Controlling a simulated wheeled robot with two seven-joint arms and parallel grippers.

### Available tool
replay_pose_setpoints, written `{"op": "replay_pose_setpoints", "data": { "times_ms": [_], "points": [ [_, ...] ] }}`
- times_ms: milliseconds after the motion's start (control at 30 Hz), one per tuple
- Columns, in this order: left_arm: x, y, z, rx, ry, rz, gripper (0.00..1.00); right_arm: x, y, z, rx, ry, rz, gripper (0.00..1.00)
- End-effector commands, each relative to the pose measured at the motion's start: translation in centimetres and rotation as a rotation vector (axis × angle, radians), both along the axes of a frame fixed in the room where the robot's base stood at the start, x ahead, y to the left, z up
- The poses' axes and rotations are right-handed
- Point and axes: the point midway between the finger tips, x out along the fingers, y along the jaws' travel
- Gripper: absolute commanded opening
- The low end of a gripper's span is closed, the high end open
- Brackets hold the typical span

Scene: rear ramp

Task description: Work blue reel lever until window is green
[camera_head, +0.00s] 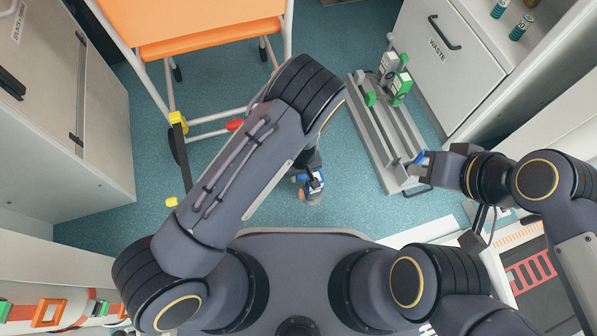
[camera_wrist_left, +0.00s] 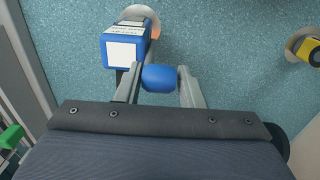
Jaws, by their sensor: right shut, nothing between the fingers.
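The blue reel (camera_wrist_left: 116,40) stands on the floor in the left wrist view, a blue box with a text label and a plain white square on its face. I see no green on it. In the head view the reel (camera_head: 316,182) is partly hidden behind my left arm. My right gripper (camera_head: 424,165) is shut and empty, close beside a blue piece at the near end of the grey ramp.
The grey ramp (camera_head: 392,135) lies right of centre, with green-and-white units (camera_head: 400,87) on its far end. An orange-seated frame (camera_head: 210,35) stands at the back left. The WASTE cabinet (camera_head: 440,60) is at the right. A yellow unit (camera_wrist_left: 314,52) stands right of the blue reel.

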Motion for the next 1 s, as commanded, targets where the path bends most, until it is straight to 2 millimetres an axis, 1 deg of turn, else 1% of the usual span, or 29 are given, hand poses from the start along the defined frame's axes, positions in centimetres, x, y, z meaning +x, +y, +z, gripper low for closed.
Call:
{"op": "replay_pose_setpoints", "data": {
  "times_ms": [33, 200, 433, 567, 767, 1000],
  "points": [
    [-0.2, 0.2, 0.2, 0.009, 0.000, -0.003, 0.21, 0.0, 0.0, 0.0, 0.000, -0.001, 0.000, 0.00],
    [-0.3, 0.3, 0.4, 0.015, -0.002, -0.002, 0.00, 0.0, 0.0, 0.1, 0.000, -0.001, 0.000, 0.00],
    [-0.4, 0.3, 0.6, 0.017, -0.005, -0.001, 0.00, 0.0, 0.0, 0.2, 0.000, -0.001, 0.000, 0.00],
    [-0.8, 0.2, 0.7, 0.017, -0.004, 0.000, 0.00, 0.0, 0.0, 0.4, 0.000, -0.001, 0.000, 0.00],
    [-2.3, -0.3, 0.6, 0.017, 0.001, -0.003, 0.00, 0.0, 0.0, 0.7, 0.000, -0.001, 0.000, 0.00],
    [-4.7, -1.0, -0.1, 0.017, 0.008, -0.005, 0.00, 0.0, 0.0, 0.9, 0.000, -0.001, 0.000, 0.00]
  ]
}}
